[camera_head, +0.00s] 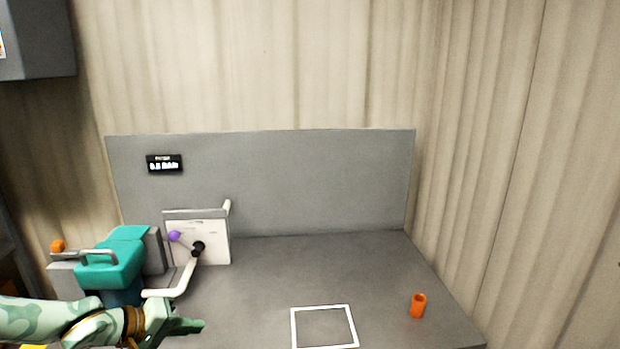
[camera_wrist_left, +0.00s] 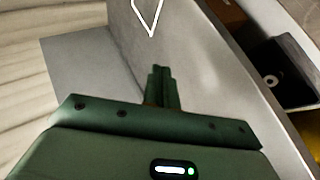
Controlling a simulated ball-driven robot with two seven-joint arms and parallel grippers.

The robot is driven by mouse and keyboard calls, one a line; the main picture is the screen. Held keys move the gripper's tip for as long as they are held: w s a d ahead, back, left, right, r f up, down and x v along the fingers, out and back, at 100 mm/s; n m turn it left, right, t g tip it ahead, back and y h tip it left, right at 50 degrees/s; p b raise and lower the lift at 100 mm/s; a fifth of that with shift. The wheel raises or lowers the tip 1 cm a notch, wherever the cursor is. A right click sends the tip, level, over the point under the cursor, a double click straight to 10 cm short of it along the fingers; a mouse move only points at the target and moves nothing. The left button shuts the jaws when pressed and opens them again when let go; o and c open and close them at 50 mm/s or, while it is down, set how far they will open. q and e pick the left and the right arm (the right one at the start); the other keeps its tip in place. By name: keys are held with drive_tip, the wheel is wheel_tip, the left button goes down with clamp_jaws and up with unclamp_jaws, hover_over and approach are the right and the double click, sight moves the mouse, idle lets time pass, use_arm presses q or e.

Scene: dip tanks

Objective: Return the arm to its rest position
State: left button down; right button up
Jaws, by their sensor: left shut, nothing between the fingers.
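My left gripper (camera_head: 190,326) comes in from the left at the lower left of the head view, over the front left part of the grey bench (camera_head: 255,275). Its fingers are shut with nothing between them. In the left wrist view the closed fingers (camera_wrist_left: 159,72) point toward the bench top, with bare grey surface around them. My right gripper is not in view.
A teal-lidded device (camera_head: 125,262) and a white panel (camera_head: 215,255) with a black knob and purple ball stand just behind my left gripper. A white square outline (camera_head: 323,307) and an orange cup (camera_head: 418,305) are to the right. The bench middle is clear.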

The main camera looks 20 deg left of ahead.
use_arm(q)
drive_tip(key=w+d+r+n+t, duration=0.1)
drive_tip(key=d+r+n+t, duration=0.3)
drive_tip(key=d+n, duration=0.75)
drive_tip(key=d+r+n+t, duration=0.4)
drive_tip(key=d+n, duration=0.5)
drive_tip(key=n, duration=0.6)
drive_tip(key=s+a+f+n+g+y, duration=0.5)
drive_tip(key=s+f+n, duration=0.3)
drive_tip(key=n, duration=0.6)
drive_tip(key=s+a+f+n+g+y, duration=0.3)
drive_tip(key=s+f+n+g+y, duration=0.35)
drive_tip(key=n, duration=0.85)
drive_tip(key=s+d+f+g+h, duration=0.1)
drive_tip(key=s+d+f+h, duration=0.1)
drive_tip(key=f, duration=0.7)
drive_tip(key=s+d+f+g+h, duration=0.1)
drive_tip(key=s+f, duration=0.1)
drive_tip(key=f, duration=0.6)
drive_tip(key=s+d+f+g+h, duration=0.1)
drive_tip(key=s+d+f+h, duration=0.1)
drive_tip(key=f, duration=0.7)
drive_tip(key=s+f+n+g+h, duration=0.1)
drive_tip(key=s+f+n+g, duration=0.2)
drive_tip(key=s+f, duration=1.4)
drive_tip(key=s, duration=0.3)
drive_tip(key=shift+s+h, duration=0.2)
drive_tip(key=shift+h, duration=0.15)
